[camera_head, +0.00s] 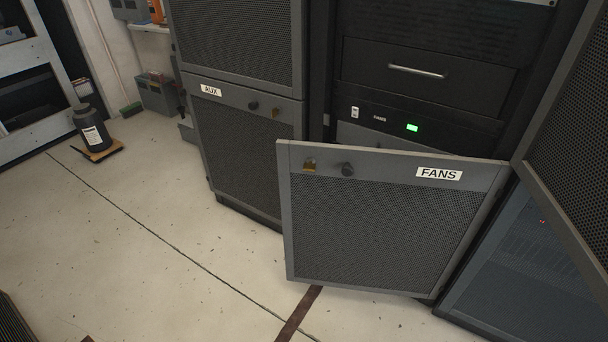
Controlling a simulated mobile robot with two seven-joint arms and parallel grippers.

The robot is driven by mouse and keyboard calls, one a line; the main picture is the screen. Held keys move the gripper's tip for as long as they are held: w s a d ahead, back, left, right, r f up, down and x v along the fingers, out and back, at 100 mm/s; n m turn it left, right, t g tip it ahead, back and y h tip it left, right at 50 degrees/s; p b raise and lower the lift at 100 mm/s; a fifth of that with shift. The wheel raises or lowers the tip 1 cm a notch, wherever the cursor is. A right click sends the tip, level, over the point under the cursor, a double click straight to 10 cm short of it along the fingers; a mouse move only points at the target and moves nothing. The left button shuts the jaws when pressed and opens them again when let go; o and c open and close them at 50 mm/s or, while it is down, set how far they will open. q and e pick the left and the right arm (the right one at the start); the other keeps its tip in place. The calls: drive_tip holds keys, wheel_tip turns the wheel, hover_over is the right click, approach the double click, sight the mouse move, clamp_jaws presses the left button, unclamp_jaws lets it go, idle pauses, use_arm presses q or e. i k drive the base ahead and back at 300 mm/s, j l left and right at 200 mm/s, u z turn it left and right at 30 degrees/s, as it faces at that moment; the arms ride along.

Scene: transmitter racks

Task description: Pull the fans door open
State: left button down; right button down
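The fans door (385,222) is a grey framed panel with dark mesh and a white FANS label. It stands swung out from the rack, with its free edge at the left and its hinge side at the right. It carries a dark round knob (347,170) and a brass-coloured latch (309,164) at its upper left. Behind it, part of the rack opening shows a dark unit (385,121) with a white switch and a lit green display. The lower part of the opening is hidden by the door. Neither of my grippers is in view.
The shut AUX door (243,150) is left of the opening. Another mesh door (575,130) stands open at the right edge. A dark canister (91,128) on a small wooden dolly stands at far left. The floor in front and left is mostly clear.

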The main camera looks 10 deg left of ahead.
sight(384, 222)
drive_tip(key=i+j, duration=0.25)
drive_tip(key=j, duration=0.15)
drive_tip(key=i+j, duration=0.25)
drive_tip(key=j, duration=0.2)
drive_tip(key=i+j, duration=0.55)
drive_tip(key=j, duration=0.3)
